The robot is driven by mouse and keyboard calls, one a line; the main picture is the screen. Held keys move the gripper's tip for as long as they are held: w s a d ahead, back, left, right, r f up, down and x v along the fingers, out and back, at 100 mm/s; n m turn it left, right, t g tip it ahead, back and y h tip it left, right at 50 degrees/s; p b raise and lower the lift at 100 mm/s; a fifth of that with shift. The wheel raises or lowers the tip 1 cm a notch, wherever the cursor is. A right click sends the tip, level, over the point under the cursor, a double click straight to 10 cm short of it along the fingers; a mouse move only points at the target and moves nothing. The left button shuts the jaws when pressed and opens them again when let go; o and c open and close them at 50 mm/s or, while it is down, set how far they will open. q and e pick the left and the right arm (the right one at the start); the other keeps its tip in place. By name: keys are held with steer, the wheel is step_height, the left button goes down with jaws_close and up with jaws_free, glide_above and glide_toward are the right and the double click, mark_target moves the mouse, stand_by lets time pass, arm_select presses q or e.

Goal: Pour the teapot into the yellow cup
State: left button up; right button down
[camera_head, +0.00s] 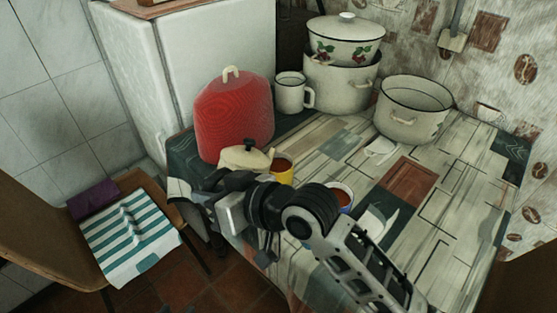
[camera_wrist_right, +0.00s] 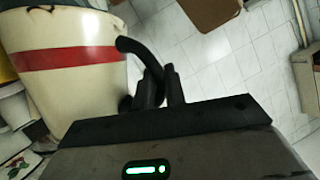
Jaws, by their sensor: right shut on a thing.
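The cream teapot (camera_head: 245,159) is near the table's front left edge, left of the yellow cup (camera_head: 283,174). The yellow cup stands upright with an orange-brown inside. My right gripper (camera_head: 216,182) is at the teapot's near side, mostly hidden behind its own wrist. In the right wrist view, the fingers (camera_wrist_right: 160,85) are shut on the black handle of the teapot (camera_wrist_right: 60,30), which has a red band there. Whether the teapot touches the table, and its exact tilt, I cannot tell. My left gripper is not in view.
A second cup (camera_head: 345,192) stands behind my right arm. A red cover (camera_head: 233,115) is behind the teapot. A white mug (camera_head: 291,93), stacked pots (camera_head: 340,84) and an open pot (camera_head: 412,115) stand at the back. The right side of the table (camera_head: 440,215) is clear.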

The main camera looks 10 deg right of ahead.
mark_target(221, 160)
steer(key=shift+w+d+r, duration=0.15)
steer(key=shift+w+r, duration=0.05)
steer(key=shift+r, duration=0.25)
steer(key=shift+w+d+r, duration=0.15)
steer(key=shift+r, duration=0.25)
steer(key=shift+w+d+r+m, duration=0.1)
steer(key=shift+d+r+m, duration=0.05)
steer(key=shift+m, duration=0.15)
steer(key=shift+m+g+y, duration=0.3)
steer(key=shift+m+y, duration=0.3)
steer(key=shift+w+d+r, duration=0.3)
steer(key=shift+r, duration=0.25)
steer(key=shift+w+d+r, duration=0.3)
steer(key=shift+d+r, duration=0.05)
steer(key=shift+r, duration=0.15)
steer(key=shift+w+d+r, duration=0.3)
steer(key=shift+r, duration=0.25)
stand_by(0.8)
